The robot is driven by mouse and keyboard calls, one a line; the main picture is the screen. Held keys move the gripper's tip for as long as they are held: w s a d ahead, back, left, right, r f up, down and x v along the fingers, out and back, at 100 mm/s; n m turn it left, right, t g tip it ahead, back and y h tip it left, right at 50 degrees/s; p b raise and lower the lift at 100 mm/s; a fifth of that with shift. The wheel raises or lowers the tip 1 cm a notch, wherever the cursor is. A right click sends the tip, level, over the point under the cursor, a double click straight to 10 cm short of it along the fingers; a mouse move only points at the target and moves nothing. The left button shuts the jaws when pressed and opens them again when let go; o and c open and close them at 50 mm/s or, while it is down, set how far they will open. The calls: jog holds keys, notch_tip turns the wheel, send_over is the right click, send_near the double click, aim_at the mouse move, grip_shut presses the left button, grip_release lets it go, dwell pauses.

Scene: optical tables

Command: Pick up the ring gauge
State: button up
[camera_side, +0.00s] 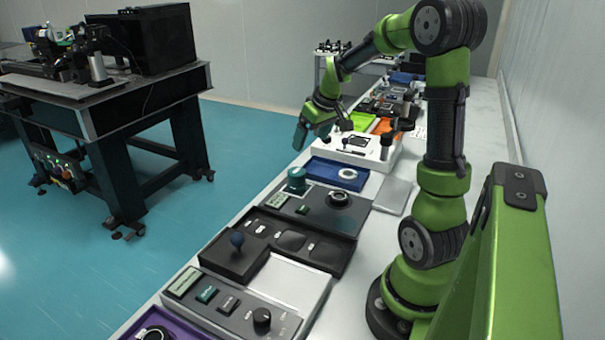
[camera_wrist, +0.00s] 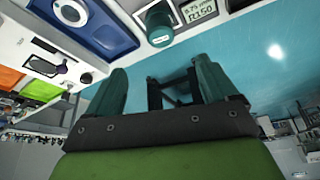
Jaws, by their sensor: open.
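A silver ring, which looks like the ring gauge (camera_side: 348,174), lies in a blue tray (camera_side: 322,173) on the long bench. My gripper (camera_side: 314,130) hangs above the bench's left edge, beyond the blue tray and apart from the ring. Its two teal fingers are spread in the wrist view (camera_wrist: 160,68), with only floor and a distant dark stand between them.
A teal cylinder (camera_side: 297,180) stands nearer than the blue tray; it also shows in the wrist view (camera_wrist: 158,25). A dark ring-shaped part (camera_side: 339,198) sits on a grey panel. A white fixture (camera_side: 372,155) stands behind the tray. A blue ball-topped knob (camera_side: 237,240) rises nearer.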

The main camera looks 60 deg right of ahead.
send_over(297, 170)
jog(key=s+a, duration=0.1)
jog(key=s, duration=0.2)
jog(key=f, duration=0.8)
jog(key=shift+w+a, duration=0.15)
jog(key=shift+w, duration=0.05)
jog(key=shift+x, duration=3.2)
jog(key=shift+w+r, duration=0.1)
jog(key=shift+w, duration=0.05)
jog(key=c, duration=1.4)
jog(key=shift+r, duration=0.15)
